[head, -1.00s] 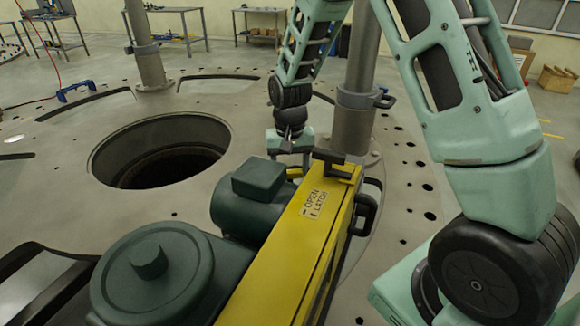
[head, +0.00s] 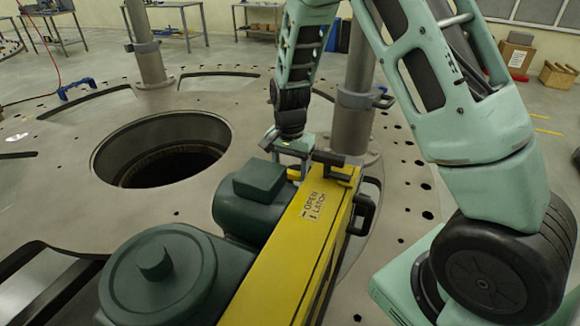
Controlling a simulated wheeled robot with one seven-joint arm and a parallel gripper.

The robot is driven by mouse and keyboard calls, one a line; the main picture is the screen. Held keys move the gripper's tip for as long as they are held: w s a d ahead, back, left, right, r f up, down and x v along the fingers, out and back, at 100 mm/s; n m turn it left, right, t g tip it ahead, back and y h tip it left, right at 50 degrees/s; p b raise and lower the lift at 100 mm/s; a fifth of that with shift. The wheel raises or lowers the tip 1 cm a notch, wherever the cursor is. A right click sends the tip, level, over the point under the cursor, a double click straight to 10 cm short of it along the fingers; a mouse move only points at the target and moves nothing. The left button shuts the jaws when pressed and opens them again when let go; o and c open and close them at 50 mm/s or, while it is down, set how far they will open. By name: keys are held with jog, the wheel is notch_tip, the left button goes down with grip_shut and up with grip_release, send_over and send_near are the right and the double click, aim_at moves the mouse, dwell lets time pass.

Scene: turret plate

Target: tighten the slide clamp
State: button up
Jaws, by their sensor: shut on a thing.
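The yellow beam (head: 300,235) carries an "OPEN / LATCH" label and lies along the green motor housing (head: 245,200). A dark clamp handle (head: 328,158) stands at its far end. I take this for the slide clamp's handle, but no label on it says so. My gripper (head: 293,155) reaches down from behind to this far end and is shut at the dark handle. The fingertips and the exact grip are mostly hidden behind the beam's end and the housing.
A grey post with a collar clamp (head: 357,100) stands just behind and right of my gripper. A large round hole (head: 160,150) opens in the plate at left. A black side handle (head: 362,214) sticks out right of the beam. Workbenches stand far back.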

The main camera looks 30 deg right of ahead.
jog(key=shift+w+r, duration=0.1)
jog(key=o, duration=1)
notch_tip(320, 180, up, 17)
jog(key=shift+r+b, duration=0.15)
jog(key=shift+b, duration=0.95)
